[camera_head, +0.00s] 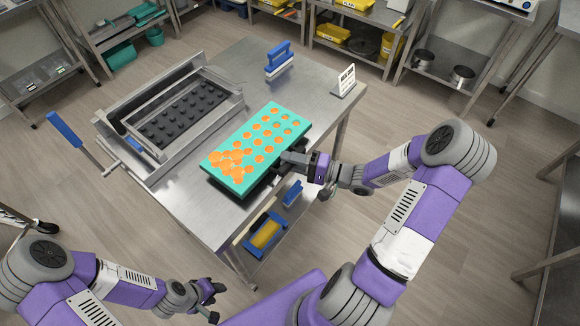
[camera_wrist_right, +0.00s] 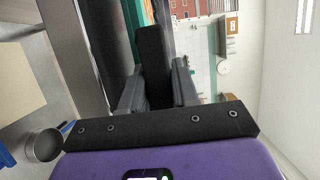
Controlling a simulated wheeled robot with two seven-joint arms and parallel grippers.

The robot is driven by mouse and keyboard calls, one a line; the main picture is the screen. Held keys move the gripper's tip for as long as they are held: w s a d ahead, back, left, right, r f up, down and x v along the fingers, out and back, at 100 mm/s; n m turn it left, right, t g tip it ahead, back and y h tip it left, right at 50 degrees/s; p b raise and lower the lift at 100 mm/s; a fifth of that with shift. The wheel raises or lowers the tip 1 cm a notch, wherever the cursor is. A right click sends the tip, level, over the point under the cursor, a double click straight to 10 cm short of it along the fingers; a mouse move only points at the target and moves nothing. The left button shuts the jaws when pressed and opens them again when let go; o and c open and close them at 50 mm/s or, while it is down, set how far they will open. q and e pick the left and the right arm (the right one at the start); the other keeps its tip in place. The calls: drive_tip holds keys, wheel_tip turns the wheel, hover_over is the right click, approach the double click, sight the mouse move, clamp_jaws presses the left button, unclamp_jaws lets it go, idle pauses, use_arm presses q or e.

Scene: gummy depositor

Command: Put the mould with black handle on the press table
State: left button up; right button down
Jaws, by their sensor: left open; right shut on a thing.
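The turquoise mould (camera_head: 275,112) with round orange fillings is over the right front part of the steel table (camera_head: 225,75). Dark shadow shows under its near edge; I cannot tell whether it touches the table. My right gripper (camera_head: 290,160) is shut on the mould's black handle, at the mould's right side. In the right wrist view the black handle (camera_wrist_right: 152,60) sits between the grey fingers, with a turquoise edge behind it. The press (camera_head: 118,118) stands left of the mould, with a black studded plate (camera_head: 180,113) in its frame. My left gripper (camera_head: 212,292) is open and empty, low in front of the table.
A blue lever (camera_head: 65,132) sticks out left of the press. A blue-handled tool (camera_head: 278,62) and a white sign (camera_head: 346,80) stand at the table's back and right. The lower shelf holds a blue and yellow item (camera_head: 266,234). Bare tabletop lies behind the mould.

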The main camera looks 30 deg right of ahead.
drive_tip(key=shift+f+b, duration=0.45)
drive_tip(key=shift+f, duration=1.05)
drive_tip(key=shift+f, duration=0.2)
drive_tip(key=c, duration=1.1)
unclamp_jaws()
drive_tip(key=shift+r, duration=0.2)
drive_tip(key=p+v, duration=0.2)
drive_tip(key=v, duration=1)
drive_tip(key=shift+f, duration=0.1)
